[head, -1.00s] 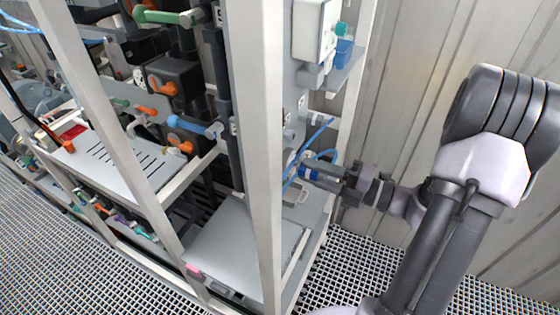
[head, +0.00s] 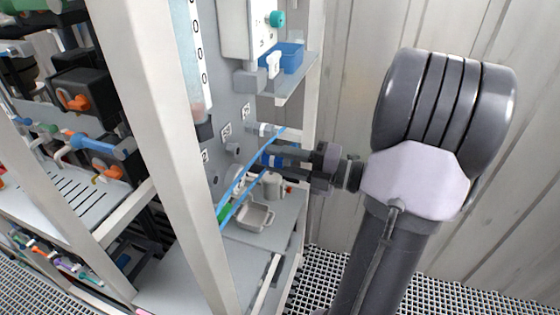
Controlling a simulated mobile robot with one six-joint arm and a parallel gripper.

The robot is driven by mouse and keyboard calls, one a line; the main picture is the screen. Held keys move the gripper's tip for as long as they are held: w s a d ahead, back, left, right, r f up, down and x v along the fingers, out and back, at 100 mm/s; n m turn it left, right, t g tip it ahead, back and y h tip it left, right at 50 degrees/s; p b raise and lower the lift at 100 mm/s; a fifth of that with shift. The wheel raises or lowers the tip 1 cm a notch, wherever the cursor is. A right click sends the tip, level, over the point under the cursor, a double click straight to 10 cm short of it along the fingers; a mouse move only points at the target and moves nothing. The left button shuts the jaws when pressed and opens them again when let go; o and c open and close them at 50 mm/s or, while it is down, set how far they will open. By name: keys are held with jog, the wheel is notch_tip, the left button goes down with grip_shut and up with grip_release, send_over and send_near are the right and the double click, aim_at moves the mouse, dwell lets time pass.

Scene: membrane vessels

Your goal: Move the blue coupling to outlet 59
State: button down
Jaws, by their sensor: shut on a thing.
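My gripper (head: 272,159) is shut on the blue coupling (head: 277,161), in the middle of the head view beside the grey panel (head: 233,75). Only a small blue band of the coupling shows between the dark fingers. A thin blue tube (head: 243,197) runs from near the coupling down to the left, and a second blue strand rises to the upper right. Several short grey outlets stick out of the panel, with small square labels beside them. The label numbers are too small to read, so I cannot tell which is outlet 59.
A white box with a teal knob (head: 277,19) and a blue bin (head: 285,57) on a shelf are above my gripper. A grey tray (head: 255,215) is below it. A white frame post (head: 165,150) stands to the left; a corrugated wall is behind.

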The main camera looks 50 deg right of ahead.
jog(key=shift+b+x, duration=0.35)
jog(key=shift+x, duration=2.25)
jog(key=shift+p, duration=1.25)
jog(key=shift+w+a+p, duration=0.25)
jog(key=shift+w+p, duration=0.05)
jog(key=shift+w, duration=0.2)
jog(key=c, duration=0.9)
grip_release()
jog(key=b+v, duration=0.1)
jog(key=v, duration=1.6)
jog(key=shift+s, duration=0.2)
